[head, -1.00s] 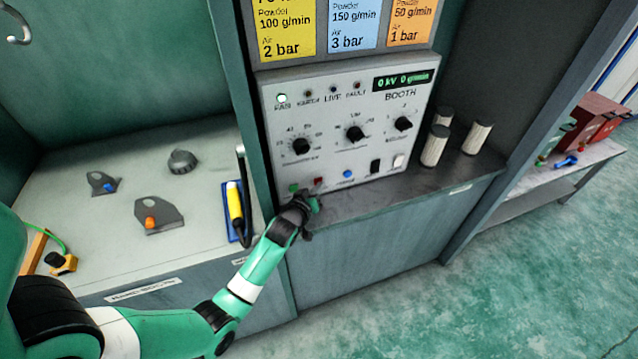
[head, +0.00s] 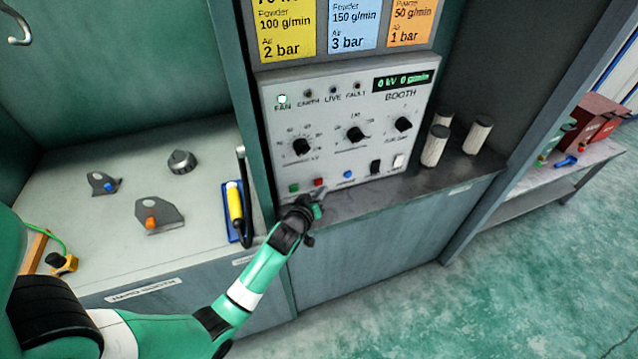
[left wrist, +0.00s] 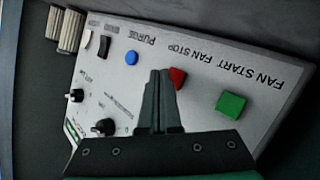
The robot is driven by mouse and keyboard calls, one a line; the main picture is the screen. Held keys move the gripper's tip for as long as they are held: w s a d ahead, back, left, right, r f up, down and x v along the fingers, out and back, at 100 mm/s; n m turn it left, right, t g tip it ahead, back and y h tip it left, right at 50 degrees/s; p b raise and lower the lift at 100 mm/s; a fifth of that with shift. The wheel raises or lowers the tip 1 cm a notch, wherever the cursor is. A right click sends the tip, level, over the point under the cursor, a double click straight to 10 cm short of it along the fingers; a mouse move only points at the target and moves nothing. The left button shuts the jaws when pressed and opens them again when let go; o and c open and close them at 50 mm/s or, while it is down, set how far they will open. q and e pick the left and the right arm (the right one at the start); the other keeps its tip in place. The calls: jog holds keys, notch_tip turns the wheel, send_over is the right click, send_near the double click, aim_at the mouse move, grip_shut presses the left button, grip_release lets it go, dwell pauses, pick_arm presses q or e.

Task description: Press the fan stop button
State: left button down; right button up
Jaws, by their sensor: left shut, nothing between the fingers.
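The booth control panel (head: 335,130) has a red button (head: 318,182) at its lower left, between a green button (head: 294,188) and a blue button (head: 347,174). In the left wrist view the panel appears upside down. There the red button (left wrist: 177,77) sits by the FAN STOP label and the green button (left wrist: 231,104) by FAN START. My left gripper (head: 317,198) is shut and empty, just in front of and below the red button. In the wrist view its fingertips (left wrist: 160,75) show beside the red button and partly cover it; I cannot tell whether they touch.
The FAN lamp (head: 282,99) is lit. Knobs and two rocker switches share the panel. White cylinders (head: 435,145) stand on the ledge at right. A yellow-handled tool (head: 236,205) and small metal parts lie on the left bench (head: 110,225).

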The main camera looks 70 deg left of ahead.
pick_arm(q)
jog(key=shift+s+d, duration=0.15)
jog(key=shift+d, duration=2.25)
jog(key=shift+d, duration=0.1)
